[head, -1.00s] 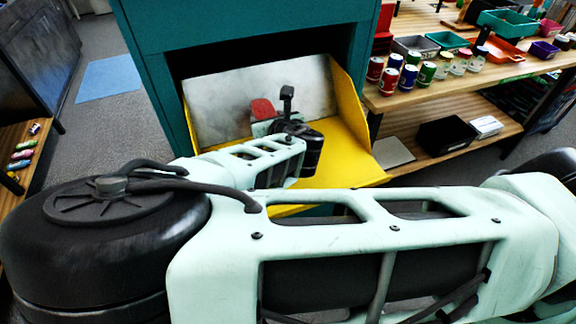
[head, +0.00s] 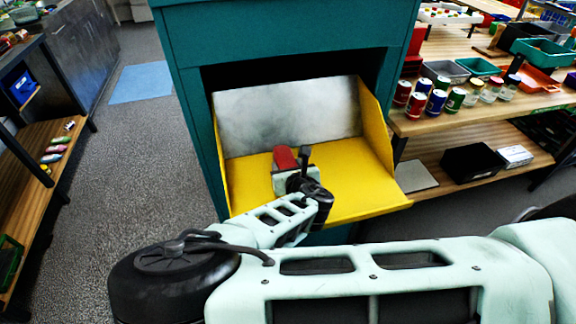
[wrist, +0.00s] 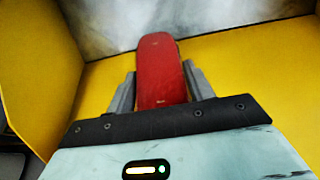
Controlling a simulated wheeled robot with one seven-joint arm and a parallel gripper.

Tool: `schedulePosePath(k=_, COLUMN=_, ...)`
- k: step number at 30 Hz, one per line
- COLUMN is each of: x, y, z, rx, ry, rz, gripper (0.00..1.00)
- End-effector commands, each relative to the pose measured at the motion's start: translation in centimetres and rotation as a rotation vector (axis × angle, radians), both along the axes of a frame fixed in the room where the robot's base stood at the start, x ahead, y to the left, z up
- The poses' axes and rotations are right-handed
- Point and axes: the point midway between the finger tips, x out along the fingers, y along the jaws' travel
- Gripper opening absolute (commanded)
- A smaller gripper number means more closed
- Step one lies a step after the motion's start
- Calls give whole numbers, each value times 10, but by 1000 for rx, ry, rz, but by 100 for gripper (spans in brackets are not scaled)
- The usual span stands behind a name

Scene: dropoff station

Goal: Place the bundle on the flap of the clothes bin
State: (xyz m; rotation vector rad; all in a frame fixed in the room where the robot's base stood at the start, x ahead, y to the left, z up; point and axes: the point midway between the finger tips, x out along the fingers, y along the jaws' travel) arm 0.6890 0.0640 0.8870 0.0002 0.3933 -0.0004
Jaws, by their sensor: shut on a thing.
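The bundle (wrist: 162,72) is a red, rounded, elongated thing; it also shows in the head view (head: 284,158). My gripper (wrist: 162,92) is shut on it, with one grey finger along each side. The clothes bin (head: 290,32) is a tall teal box with a dark opening. Its flap (head: 355,190) is yellow, folded out, with yellow side walls and a grey metal back plate (head: 290,115). My gripper (head: 292,176) and the bundle are over the yellow flap, inside its side walls. I cannot tell whether the bundle touches the flap.
A wooden shelf unit (head: 470,120) with cans, trays and boxes stands right of the bin. Another wooden shelf (head: 40,185) is at the left. A blue mat (head: 141,82) lies on the grey floor, which is clear left of the bin.

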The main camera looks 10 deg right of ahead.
Motion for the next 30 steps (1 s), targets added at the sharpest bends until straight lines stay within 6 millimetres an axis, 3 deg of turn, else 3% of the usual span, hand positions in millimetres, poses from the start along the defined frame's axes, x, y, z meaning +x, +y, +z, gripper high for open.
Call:
schedulePosePath(k=6, x=0, y=0, z=-4, rx=-1, ry=-1, rz=0, gripper=26)
schedulePosePath(k=7, x=0, y=0, z=-2, rx=0, ry=0, rz=0, gripper=61)
schedulePosePath(k=9, x=0, y=0, z=-2, rx=0, ry=0, rz=0, gripper=74)
schedulePosePath(k=19, x=0, y=0, z=3, rx=1, ry=0, rz=0, gripper=74)
schedulePosePath(k=30, x=-53, y=1, z=21, rx=-1, ry=-1, rz=3, gripper=74)
